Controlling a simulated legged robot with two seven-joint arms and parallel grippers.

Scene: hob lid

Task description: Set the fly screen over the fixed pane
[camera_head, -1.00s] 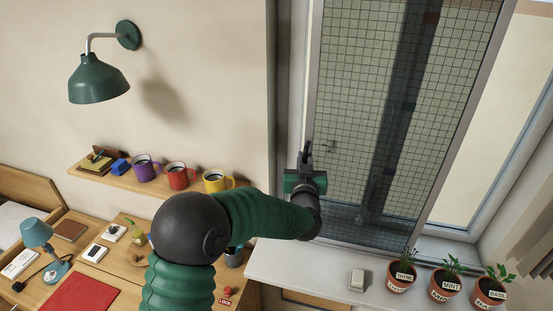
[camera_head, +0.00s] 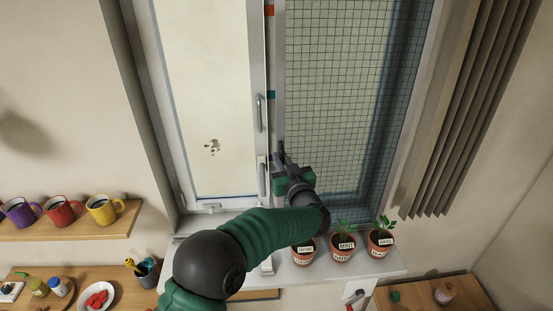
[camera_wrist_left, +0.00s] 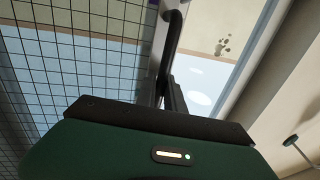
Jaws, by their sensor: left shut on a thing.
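The fly screen (camera_head: 345,95), a dark grid mesh in a grey frame, is upright over the right-hand pane of the window. Its mesh also shows at the left of the left wrist view (camera_wrist_left: 75,50). My left gripper (camera_head: 281,158) is at the screen's left side, low down, shut on the screen's frame or handle; the exact grip is partly hidden. The left-hand pane (camera_head: 215,70) is bare, with a dark splat mark on it. Whether the screen sits flush cannot be told. My right gripper is not in view.
Herb pots (camera_head: 342,248) stand on the sill (camera_head: 375,265) below the screen, close to my left arm. A pleated curtain (camera_head: 440,110) hangs right of the window. Mugs stand on a shelf (camera_head: 70,225) at the left. Window handles (camera_head: 260,113) show on the middle upright.

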